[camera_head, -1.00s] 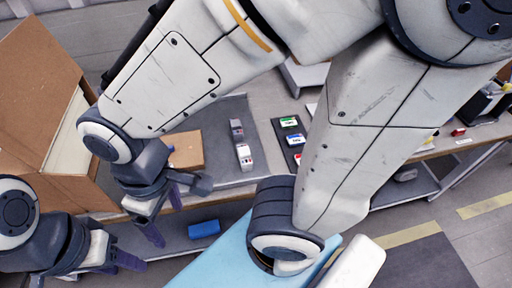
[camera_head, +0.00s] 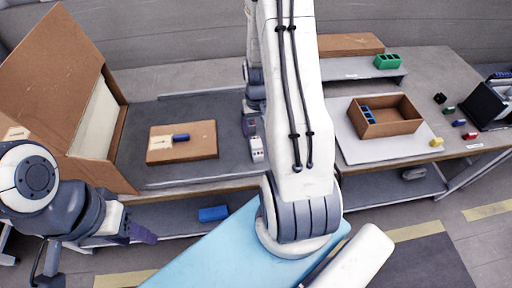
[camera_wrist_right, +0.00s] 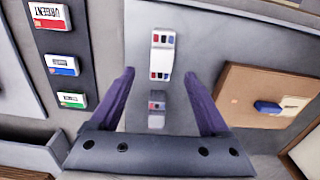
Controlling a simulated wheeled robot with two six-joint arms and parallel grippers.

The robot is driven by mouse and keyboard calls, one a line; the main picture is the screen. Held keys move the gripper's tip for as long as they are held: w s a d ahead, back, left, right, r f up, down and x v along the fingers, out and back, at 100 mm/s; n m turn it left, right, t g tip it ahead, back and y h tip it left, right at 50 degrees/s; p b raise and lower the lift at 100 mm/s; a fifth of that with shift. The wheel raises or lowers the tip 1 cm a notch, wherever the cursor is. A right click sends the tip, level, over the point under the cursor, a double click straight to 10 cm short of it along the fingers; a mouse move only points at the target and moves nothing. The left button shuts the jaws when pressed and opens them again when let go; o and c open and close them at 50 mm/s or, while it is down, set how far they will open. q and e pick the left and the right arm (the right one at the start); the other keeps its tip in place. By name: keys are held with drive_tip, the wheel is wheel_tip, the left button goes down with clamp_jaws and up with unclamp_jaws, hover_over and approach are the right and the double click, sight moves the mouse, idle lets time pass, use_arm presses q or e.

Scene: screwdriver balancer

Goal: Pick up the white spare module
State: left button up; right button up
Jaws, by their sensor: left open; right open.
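The white spare module (camera_head: 257,149) stands on the grey mat on the bench, just left of my right arm. In the right wrist view the white module (camera_wrist_right: 161,56) shows coloured blocks at both ends and lies just beyond the fingertips. My right gripper (camera_wrist_right: 159,77) is open and empty, facing down at the mat. A grey module (camera_wrist_right: 156,108) shows between its fingers, beside the white one; contact cannot be told. In the head view my right arm hides most of this gripper. My left gripper (camera_head: 136,232) is open at the lower left, away from the modules.
A cardboard piece with a blue item (camera_head: 182,142) lies left of the modules. A large open carton (camera_head: 95,110) stands at far left. A dark strip with red, blue and green labelled pieces (camera_wrist_right: 62,66) lies beside the mat. An open cardboard box (camera_head: 400,127) is at right.

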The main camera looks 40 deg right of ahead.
sight(256, 143)
drive_tip(key=shift+a+f+p, duration=0.15)
drive_tip(key=shift+f+p, duration=0.55)
drive_tip(key=shift+f, duration=3.2)
clamp_jaws()
